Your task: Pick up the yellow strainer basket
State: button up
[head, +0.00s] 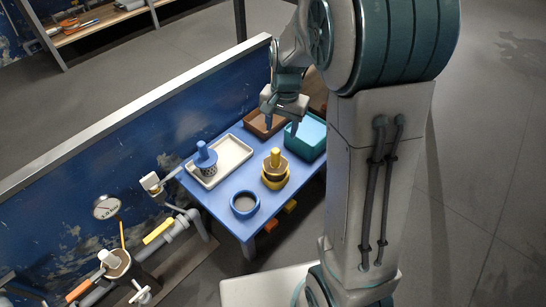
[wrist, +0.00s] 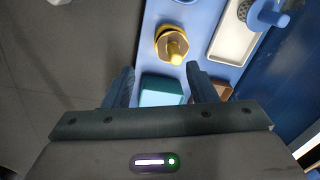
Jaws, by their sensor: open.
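The yellow strainer basket (head: 275,157) has an upright yellow handle and a brownish basket. It sits in a yellow bowl or ring (head: 275,181) on the blue table (head: 223,200). In the wrist view the strainer basket (wrist: 174,46) shows beyond the fingertips, with its handle pointing towards the camera. My gripper (head: 281,121) is open and empty, above the far part of the table near the teal bin. The strainer's lower part is hidden by the yellow bowl or ring.
A blue strainer (head: 206,155) stands on a white tray (head: 236,150) at left. A blue bowl (head: 244,204) is at the near end. A teal bin (head: 311,136) and brown tray (head: 253,122) are at the far end. Pipes and a gauge (head: 107,207) stand left.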

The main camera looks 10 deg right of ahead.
aim_at(274, 149)
jog(key=w+f+m+b, duration=0.1)
jog(key=w+f, duration=0.2)
jog(key=f, duration=0.2)
jog(key=w+f+m+b, duration=0.1)
jog(key=w+f, duration=0.2)
jog(key=f, duration=0.3)
jog(key=w+f+m+b, duration=0.1)
jog(key=w+f+b, duration=0.1)
jog(key=f, duration=0.4)
jog(key=shift+w+f+m, duration=0.2)
jog(key=shift+w+m, duration=0.2)
jog(key=shift+s+d+f+b, duration=0.1)
jog(key=shift+f+b, duration=0.75)
jog(key=shift+f, duration=0.7)
jog(key=shift+s+d+f+b, duration=0.1)
jog(key=shift+f+b, duration=0.75)
jog(key=shift+f, duration=0.7)
jog(key=shift+r, duration=0.1)
grip_shut()
